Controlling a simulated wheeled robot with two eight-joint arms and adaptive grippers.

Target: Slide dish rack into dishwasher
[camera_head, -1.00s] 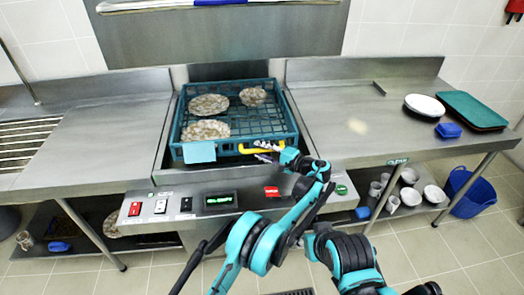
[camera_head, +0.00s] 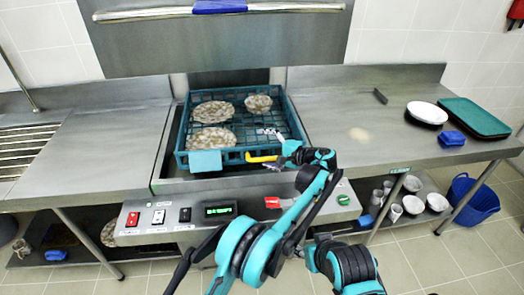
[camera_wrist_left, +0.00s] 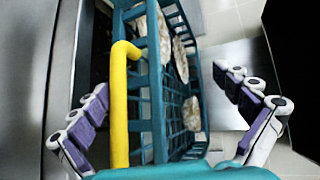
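The teal dish rack (camera_head: 292,122) holds several patterned plates and sits on the dishwasher's steel bed (camera_head: 168,160), in front of the opening under the raised hood (camera_head: 140,45). A yellow handle (camera_head: 262,158) is on the rack's front wall, right of a light blue tag (camera_head: 205,161). My left gripper (camera_head: 272,142) is at that handle. In the left wrist view its fingers are spread wide, with the yellow handle (camera_wrist_left: 120,100) and rack wall (camera_wrist_left: 158,90) between them and gaps on both sides. My right gripper is not in view.
A control panel (camera_head: 215,211) with switches is below the bed's front. Steel counters flank the bed; the right one holds a white dish (camera_head: 427,112), a blue item (camera_head: 450,138) and a green tray (camera_head: 474,117). A blue bucket (camera_head: 474,198) stands on the floor.

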